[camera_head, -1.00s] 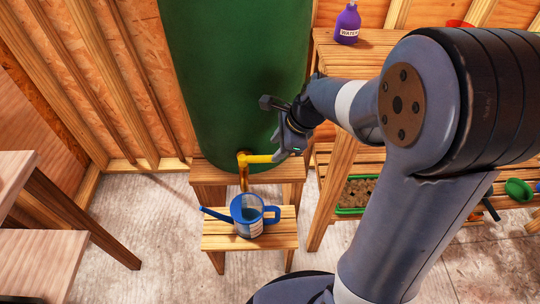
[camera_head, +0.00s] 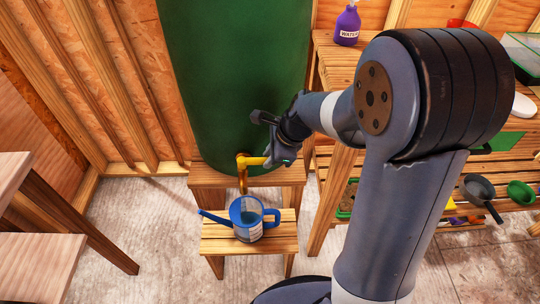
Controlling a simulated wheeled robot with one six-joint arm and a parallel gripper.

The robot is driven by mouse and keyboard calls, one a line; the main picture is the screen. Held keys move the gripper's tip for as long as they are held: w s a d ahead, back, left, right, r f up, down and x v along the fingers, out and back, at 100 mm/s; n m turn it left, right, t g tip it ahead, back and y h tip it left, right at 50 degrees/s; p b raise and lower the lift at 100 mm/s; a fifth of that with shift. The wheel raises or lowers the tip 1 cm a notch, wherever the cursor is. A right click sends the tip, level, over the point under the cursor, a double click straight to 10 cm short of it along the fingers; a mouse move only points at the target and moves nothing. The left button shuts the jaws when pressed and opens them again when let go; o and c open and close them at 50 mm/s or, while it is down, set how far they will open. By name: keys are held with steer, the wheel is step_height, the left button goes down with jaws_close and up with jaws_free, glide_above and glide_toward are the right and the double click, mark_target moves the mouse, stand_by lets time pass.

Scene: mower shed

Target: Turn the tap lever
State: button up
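A yellow tap (camera_head: 245,165) comes out of the lower front of the large green water barrel (camera_head: 232,70), its spout pointing down. Its lever is not clear to see; a yellow part runs right from the tap up to my gripper. My gripper (camera_head: 272,158) is at the tap's right side, close to or touching it. Whether its fingers are open or shut is hidden by their size and the arm. A blue watering can (camera_head: 246,212) stands upright below the tap.
The can is on a low slatted wooden stool (camera_head: 222,236). A wooden workbench (camera_head: 338,62) with a purple spray bottle (camera_head: 347,26) stands to the right, near my arm. A pan (camera_head: 477,187) lies on its lower shelf. A wooden table (camera_head: 35,262) is at the left.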

jaws_close()
steer(key=shift+s+r, duration=0.1)
steer(key=shift+s+a+m+t+h+p, duration=0.3)
steer(key=shift+s+m+p, duration=0.25)
steer(key=shift+m+p, duration=0.65)
steer(key=shift+s+a+m+t+h+p, duration=0.25)
steer(key=shift+s+m+p, duration=0.45)
steer(key=shift+p, duration=0.95)
steer(key=shift+s+a+m+t+h+p, duration=0.1)
steer(key=shift+s+m+t+h+p, duration=0.25)
steer(key=shift+m+p, duration=0.9)
steer(key=shift+s, duration=0.15)
steer(key=o, duration=0.6)
jaws_free()
